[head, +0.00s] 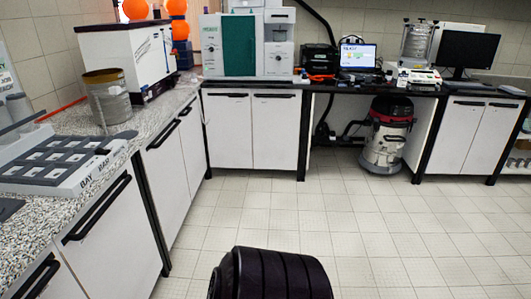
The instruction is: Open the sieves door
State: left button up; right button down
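Several white cabinet doors with black bar handles stand under the counters, all shut. On the left are a near door (107,238) with its handle (97,208), and a door farther along (168,172). At the back are a pair of doors (252,130); at the right, another pair (472,136). No label shows which one is the sieves door. A metal sieve stack (108,97) stands on the left counter. Another stack of sieves (417,42) stands at the back right. Neither of my grippers is in view.
The tiled floor (340,215) is open in the middle. A vacuum cleaner (387,135) stands under the back counter. A grey tray (60,165) lies on the left speckled counter (150,120). A laptop (357,57) and monitor (468,50) are at the back.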

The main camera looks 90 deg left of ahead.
aim_at(110, 247)
jog(key=u, duration=4)
